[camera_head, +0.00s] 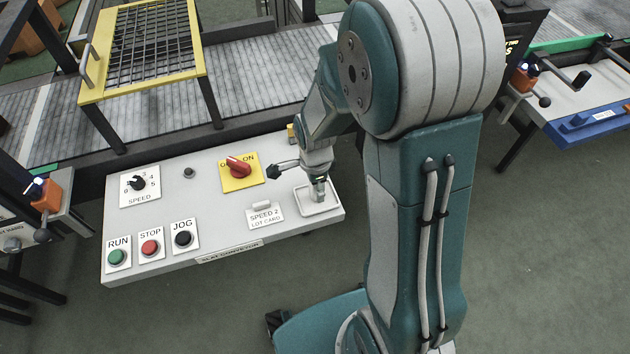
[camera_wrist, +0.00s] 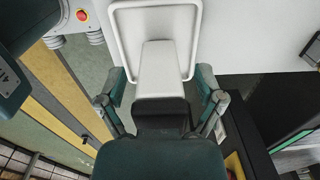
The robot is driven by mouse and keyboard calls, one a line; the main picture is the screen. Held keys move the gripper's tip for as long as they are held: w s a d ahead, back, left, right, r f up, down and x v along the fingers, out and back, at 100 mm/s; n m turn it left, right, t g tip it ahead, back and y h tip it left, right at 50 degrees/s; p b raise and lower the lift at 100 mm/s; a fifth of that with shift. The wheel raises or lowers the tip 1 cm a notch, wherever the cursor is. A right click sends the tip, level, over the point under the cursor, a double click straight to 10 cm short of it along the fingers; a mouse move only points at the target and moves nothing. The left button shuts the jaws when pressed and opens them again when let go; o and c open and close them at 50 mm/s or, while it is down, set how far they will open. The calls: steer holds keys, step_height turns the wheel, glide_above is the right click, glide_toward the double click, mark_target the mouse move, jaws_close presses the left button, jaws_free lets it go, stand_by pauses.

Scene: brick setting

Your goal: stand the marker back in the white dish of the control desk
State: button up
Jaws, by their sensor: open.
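The control desk (camera_head: 215,210) has a shallow white dish (camera_head: 308,205) at its right end. A marker (camera_head: 319,191) with a pale body appears to stand upright in the dish. In the wrist view the marker (camera_wrist: 161,72) shows as a white body with a dark end near my palm, and its far end is over the dish (camera_wrist: 126,30). My gripper (camera_head: 305,172) is above the dish. In the wrist view its fingers (camera_wrist: 162,84) are spread on both sides of the marker, with a gap on each side. The marker's foot is hard to make out.
A speed knob (camera_head: 138,182) and RUN, STOP and JOG buttons (camera_head: 150,247) are farther left. A conveyor (camera_head: 260,60) runs behind the desk.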

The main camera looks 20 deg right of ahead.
step_height(320, 180, up, 12)
steer(key=shift+s+a+r, duration=0.1)
steer(key=shift+s+r, duration=0.05)
steer(key=s+r+n+t, duration=0.5)
steer(key=s+r+n, duration=0.7)
steer(key=n, duration=0.6)
steer(key=shift+s, duration=0.95)
